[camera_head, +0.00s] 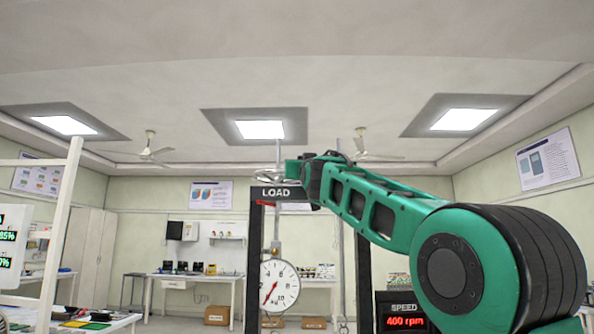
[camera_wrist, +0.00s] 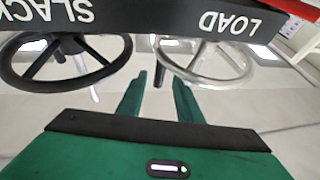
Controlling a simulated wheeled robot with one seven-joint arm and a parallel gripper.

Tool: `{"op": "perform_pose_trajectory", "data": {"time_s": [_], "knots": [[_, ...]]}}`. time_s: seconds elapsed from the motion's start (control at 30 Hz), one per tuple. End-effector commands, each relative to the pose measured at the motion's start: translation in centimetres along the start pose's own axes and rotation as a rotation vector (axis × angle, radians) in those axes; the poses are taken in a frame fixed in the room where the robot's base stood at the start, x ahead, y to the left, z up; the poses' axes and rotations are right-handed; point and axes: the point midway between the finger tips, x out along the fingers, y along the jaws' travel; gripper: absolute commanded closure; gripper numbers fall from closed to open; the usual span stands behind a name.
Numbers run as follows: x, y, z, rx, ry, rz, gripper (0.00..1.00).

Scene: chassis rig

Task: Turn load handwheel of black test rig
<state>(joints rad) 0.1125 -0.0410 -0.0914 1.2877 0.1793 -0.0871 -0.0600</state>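The black test rig's crossbar (camera_head: 330,204) carries a LOAD sign (camera_head: 276,193). A pale metal handwheel (camera_head: 268,180) sits just above that sign, partly hidden by my gripper (camera_head: 292,172). In the wrist view the bar (camera_wrist: 160,15) appears upside down, with SLACK at left and LOAD at right. The silver load handwheel (camera_wrist: 222,77) is beside LOAD, and a black handwheel (camera_wrist: 20,80) is beside SLACK. My gripper (camera_wrist: 159,78) has its green fingers apart with nothing between them. The right fingertip is close to the silver rim; contact cannot be told.
A round dial gauge (camera_head: 279,286) hangs inside the rig frame. A speed display (camera_head: 403,319) reads 400 rpm at lower right. A white post (camera_head: 57,230) stands at left. Benches (camera_head: 190,276) line the back wall, away from the rig.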

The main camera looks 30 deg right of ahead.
Motion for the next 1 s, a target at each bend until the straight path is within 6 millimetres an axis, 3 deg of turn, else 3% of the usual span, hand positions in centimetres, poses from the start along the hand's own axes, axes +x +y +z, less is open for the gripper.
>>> {"op": "perform_pose_trajectory", "data": {"time_s": [0.2,0.53,0.57,0.7,1.0], "knots": [[1.6,0.0,0.0,-0.001,0.000,0.001,0.67],[1.8,0.1,0.0,-0.001,0.000,0.000,0.67],[1.8,0.1,0.0,-0.001,0.000,0.000,0.70],[1.8,0.0,0.0,-0.001,0.000,0.000,1.00],[1.8,0.4,0.0,-0.006,0.000,0.014,1.00]]}}
